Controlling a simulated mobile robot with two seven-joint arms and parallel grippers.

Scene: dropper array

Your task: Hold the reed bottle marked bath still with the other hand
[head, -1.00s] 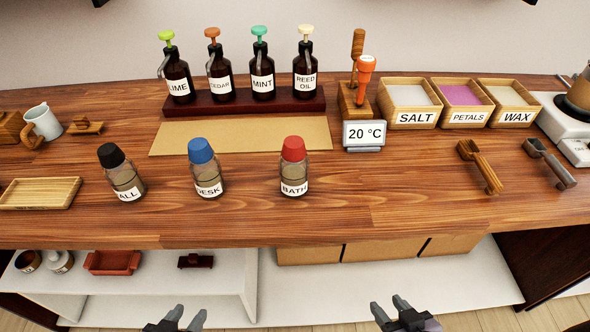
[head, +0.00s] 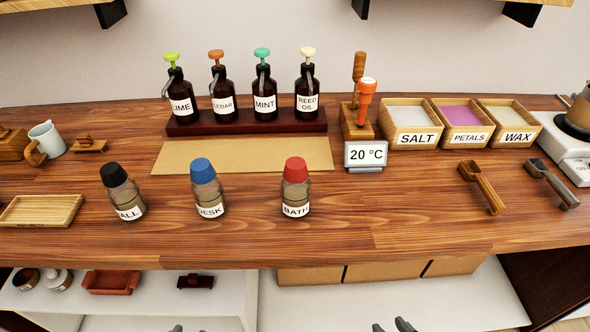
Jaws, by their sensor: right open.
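The bottle marked BATH (head: 296,188) stands upright on the wooden counter, with a red cap and a clear body holding a brownish fill. Its label faces me. My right gripper (head: 391,326) shows only as fingertips at the bottom edge, open and empty, in front of the counter and well below and right of the bottle. My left gripper (head: 189,330) barely shows at the bottom edge, left of the middle. Its tips are too cut off to judge. Neither gripper touches the bottle.
A blue-capped DESK bottle (head: 208,188) and a black-capped bottle (head: 123,192) stand to the left. Behind are a tan mat (head: 245,155) and a rack (head: 246,122) of pump bottles. A 20 °C display (head: 366,155) stands back right.

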